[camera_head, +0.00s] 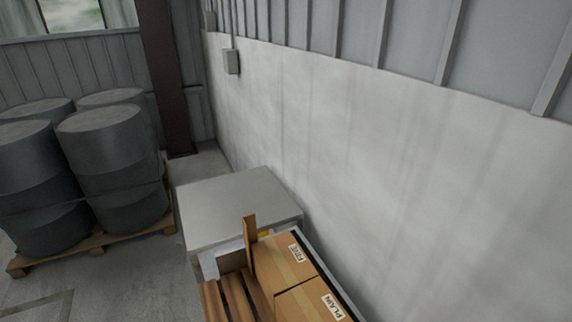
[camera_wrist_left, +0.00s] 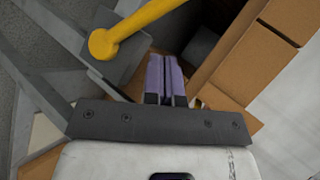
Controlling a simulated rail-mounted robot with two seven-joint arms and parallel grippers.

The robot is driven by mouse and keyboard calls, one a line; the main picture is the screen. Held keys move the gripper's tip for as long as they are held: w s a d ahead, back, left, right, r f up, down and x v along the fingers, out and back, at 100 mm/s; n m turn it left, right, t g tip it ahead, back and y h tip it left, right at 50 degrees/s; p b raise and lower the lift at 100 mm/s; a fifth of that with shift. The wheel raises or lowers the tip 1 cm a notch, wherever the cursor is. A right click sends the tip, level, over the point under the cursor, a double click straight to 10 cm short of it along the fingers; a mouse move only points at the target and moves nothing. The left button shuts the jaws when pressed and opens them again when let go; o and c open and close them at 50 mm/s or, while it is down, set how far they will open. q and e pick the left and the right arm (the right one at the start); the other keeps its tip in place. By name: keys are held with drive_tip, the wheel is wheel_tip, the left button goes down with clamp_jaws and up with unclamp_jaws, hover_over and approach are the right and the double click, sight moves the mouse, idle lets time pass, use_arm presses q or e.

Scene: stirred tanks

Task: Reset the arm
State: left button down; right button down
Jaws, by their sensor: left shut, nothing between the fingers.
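My left gripper (camera_wrist_left: 163,62) shows in the left wrist view. Its two purple fingers lie together, shut with nothing between them. A yellow rod with a rounded end (camera_wrist_left: 103,44) crosses the upper left of that view, beside the fingertips. I cannot tell how far apart they are in depth. Cardboard boxes (camera_wrist_left: 258,60) stand to the right of the fingers. Neither gripper shows in the head view, and my right gripper is in no view.
In the head view, boxes (camera_head: 285,262) and wooden slats (camera_head: 228,300) are at the bottom, before a grey cabinet (camera_head: 240,203). Dark drums (camera_head: 112,165) stand on a pallet (camera_head: 95,242) at left. A pale wall (camera_head: 400,170) fills the right. Some floor between is clear.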

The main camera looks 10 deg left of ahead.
use_arm(q)
drive_tip(key=w+a+r+n+g+y, duration=0.2)
drive_tip(key=w+a+r+n+y, duration=0.2)
drive_tip(key=a+r+n+y, duration=0.55)
drive_tip(key=s+d+r+n+g+h, duration=0.25)
drive_tip(key=s+d+r+n, duration=0.3)
drive_tip(key=r, duration=0.45)
drive_tip(key=s+d+r+n+g+h, duration=0.1)
drive_tip(key=s+d+r+n+h, duration=0.25)
drive_tip(key=s+d+r, duration=0.45)
drive_tip(key=s+a+g, duration=0.1)
drive_tip(key=s, duration=0.4)
wheel_tip(320, 180, up, 35)
drive_tip(key=p, duration=3.5)
drive_tip(key=shift+s+a+n+y, duration=0.2)
drive_tip(key=shift+s+n+y, duration=0.15)
drive_tip(key=shift+s+n, duration=0.1)
